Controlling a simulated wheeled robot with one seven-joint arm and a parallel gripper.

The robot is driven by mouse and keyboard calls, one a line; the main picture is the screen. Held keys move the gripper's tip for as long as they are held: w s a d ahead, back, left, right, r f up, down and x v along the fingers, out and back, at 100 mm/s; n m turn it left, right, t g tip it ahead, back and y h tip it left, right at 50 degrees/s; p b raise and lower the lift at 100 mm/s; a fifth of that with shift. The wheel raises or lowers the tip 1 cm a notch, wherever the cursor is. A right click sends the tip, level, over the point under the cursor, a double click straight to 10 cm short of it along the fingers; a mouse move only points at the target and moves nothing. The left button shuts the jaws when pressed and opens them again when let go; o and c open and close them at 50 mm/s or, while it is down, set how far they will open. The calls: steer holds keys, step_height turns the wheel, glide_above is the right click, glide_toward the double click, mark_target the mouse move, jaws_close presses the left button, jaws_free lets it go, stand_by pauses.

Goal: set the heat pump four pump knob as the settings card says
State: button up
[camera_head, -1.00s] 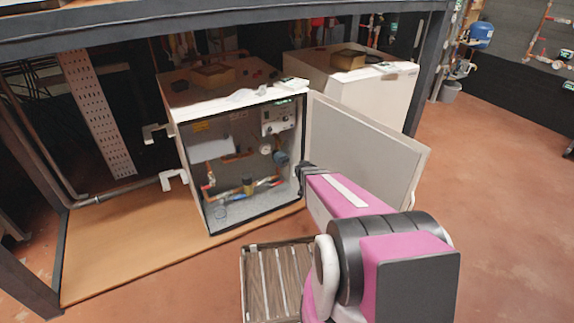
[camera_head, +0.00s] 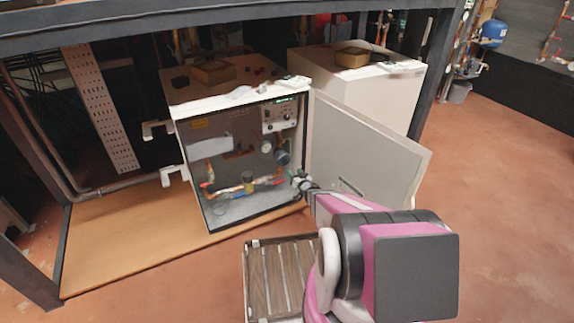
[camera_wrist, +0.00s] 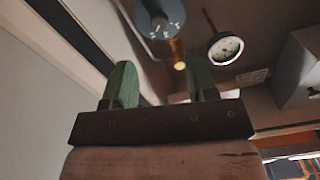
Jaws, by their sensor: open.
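The open heat pump cabinet (camera_head: 189,183) stands on the wooden board, its inside facing me. The blue-grey pump (camera_head: 283,157) is inside at the right; its round end with a marked face, apparently the pump knob (camera_wrist: 162,20), shows at the top of the wrist view, cut off by the frame edge. My gripper (camera_head: 301,182) is at the cabinet's right front edge, below the pump in the head view. Its green fingers (camera_wrist: 162,75) are apart with nothing between them, and the pump lies beyond them. I cannot identify a readable settings card.
The open door (camera_head: 368,150) stands close to the right of my arm. A round gauge (camera_wrist: 225,48) sits beside the pump. A control panel (camera_head: 279,115) is above it. A second white unit (camera_head: 385,95) stands behind. A slatted crate (camera_head: 280,278) is on the floor in front.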

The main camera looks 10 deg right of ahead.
mark_target(286, 162)
steer(key=x, duration=0.9)
steer(key=shift+w, duration=0.1)
steer(key=c, duration=0.9)
